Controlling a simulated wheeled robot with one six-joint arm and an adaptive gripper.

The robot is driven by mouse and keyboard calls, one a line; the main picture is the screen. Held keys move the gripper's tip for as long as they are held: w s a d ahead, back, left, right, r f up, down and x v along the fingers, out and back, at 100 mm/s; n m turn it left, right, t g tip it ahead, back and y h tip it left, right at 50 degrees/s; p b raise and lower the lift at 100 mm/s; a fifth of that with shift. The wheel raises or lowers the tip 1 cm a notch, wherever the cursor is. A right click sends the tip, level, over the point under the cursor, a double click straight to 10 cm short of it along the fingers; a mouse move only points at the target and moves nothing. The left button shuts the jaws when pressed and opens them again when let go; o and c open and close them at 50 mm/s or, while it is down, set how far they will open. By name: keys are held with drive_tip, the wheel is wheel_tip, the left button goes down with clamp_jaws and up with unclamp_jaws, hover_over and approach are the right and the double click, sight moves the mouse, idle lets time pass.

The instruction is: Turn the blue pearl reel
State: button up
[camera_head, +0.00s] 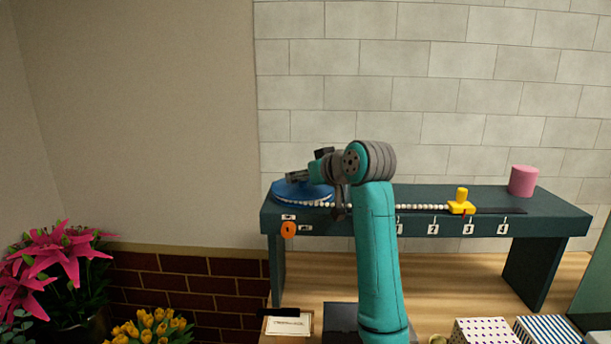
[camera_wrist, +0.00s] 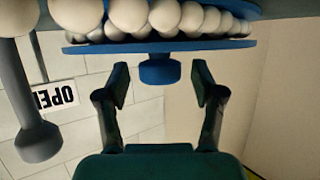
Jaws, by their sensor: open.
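The blue pearl reel (camera_head: 290,190) lies at the left end of a dark teal bench, and my gripper (camera_head: 293,176) is over it. In the wrist view the reel's blue flange (camera_wrist: 215,46) runs along the top with white pearls wound on it. A short blue knob (camera_wrist: 160,70) sticks out from the flange. My gripper (camera_wrist: 160,84) is open, with one finger on either side of the knob and a visible gap on both sides. A white pearl strand (camera_head: 420,207) runs right from the reel to a yellow slider (camera_head: 461,206).
The teal bench (camera_head: 560,215) also carries a pink cylinder (camera_head: 523,180); numbered tags line its front. An orange knob (camera_head: 288,230) sits on its front left. A grey post (camera_wrist: 36,135) stands left of my fingers in the wrist view. Flowers (camera_head: 55,260) are at lower left.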

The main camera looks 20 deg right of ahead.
clamp_jaws()
drive_tip(key=shift+a+m+h, duration=0.1)
drive_tip(key=shift+m+h, duration=0.3)
drive_tip(key=shift+h, duration=0.1)
drive_tip(key=shift+a+m+h, duration=0.15)
drive_tip(key=shift+m+h, duration=0.35)
drive_tip(key=shift+h, duration=0.2)
drive_tip(key=m+h, duration=0.1)
drive_tip(key=h, duration=0.1)
drive_tip(key=m+h, duration=0.4)
drive_tip(key=shift+a, duration=0.25)
drive_tip(key=m+g+h, duration=0.2)
drive_tip(key=m+h, duration=0.1)
drive_tip(key=shift+w+a+m, duration=0.1)
drive_tip(key=shift+a+m, duration=0.05)
drive_tip(key=shift+m, duration=0.25)
drive_tip(key=shift+w+m+g+h, duration=0.1)
drive_tip(key=shift+m+g+h, duration=1.2)
drive_tip(key=shift+m+h, duration=0.2)
